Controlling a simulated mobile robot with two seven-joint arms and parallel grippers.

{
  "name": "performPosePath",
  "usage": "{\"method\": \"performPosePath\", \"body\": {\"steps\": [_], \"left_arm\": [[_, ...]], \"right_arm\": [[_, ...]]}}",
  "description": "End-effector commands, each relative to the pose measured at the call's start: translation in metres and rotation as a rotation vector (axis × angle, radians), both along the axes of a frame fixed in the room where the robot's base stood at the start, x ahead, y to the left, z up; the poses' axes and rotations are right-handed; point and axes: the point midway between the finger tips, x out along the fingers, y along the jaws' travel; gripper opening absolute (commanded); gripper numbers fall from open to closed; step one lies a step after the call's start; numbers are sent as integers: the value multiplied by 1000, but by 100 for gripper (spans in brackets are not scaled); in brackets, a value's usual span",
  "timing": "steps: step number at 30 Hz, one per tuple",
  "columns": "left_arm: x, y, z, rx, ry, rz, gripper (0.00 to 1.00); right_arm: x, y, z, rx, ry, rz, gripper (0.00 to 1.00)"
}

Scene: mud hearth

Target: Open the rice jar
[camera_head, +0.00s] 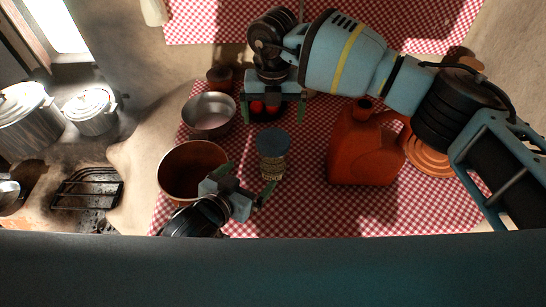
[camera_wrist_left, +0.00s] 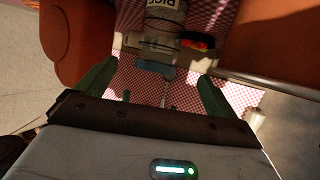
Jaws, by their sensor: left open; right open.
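The rice jar (camera_head: 272,165) stands upright on the checked cloth, with a round blue lid (camera_head: 273,141) on top. Its lettered label (camera_wrist_left: 170,5) shows at the top edge of the left wrist view. My left gripper (camera_head: 245,180) is open and empty, just left of and nearer than the jar; its fingers (camera_wrist_left: 155,92) are spread apart in the wrist view, with the jar beyond them. My right gripper (camera_head: 273,106) is open, pointing down behind the jar, above a dark bowl of red items. Neither gripper touches the lid as far as I can see.
A brown pot (camera_head: 192,165) stands left of the jar, close to my left gripper. A metal bowl (camera_head: 209,112) is behind it. An orange jug (camera_head: 357,150) and an orange plate (camera_head: 430,158) are to the right. Clear cloth (camera_head: 305,205) lies in front of the jug.

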Motion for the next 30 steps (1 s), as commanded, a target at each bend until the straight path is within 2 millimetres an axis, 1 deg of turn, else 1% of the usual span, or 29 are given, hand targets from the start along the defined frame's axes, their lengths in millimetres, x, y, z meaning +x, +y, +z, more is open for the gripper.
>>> {"method": "performPosePath", "body": {"steps": [5, 12, 18, 24, 30], "left_arm": [[17, -9, -7, -1, -2, 0, 94], [50, -26, -22, 0, -1, 0, 94], [74, -39, -34, -1, -1, -1, 94], [90, -47, -41, 0, -1, 0, 94], [95, -50, -44, 0, 0, 0, 94]], "right_arm": [[0, 0, 0, 1, 0, 0, 100], [0, 0, 0, 2, 0, 1, 100], [0, 0, 0, 2, 0, 1, 100], [0, 0, 0, 2, 0, 1, 100], [0, 0, 0, 2, 0, 1, 100]]}}
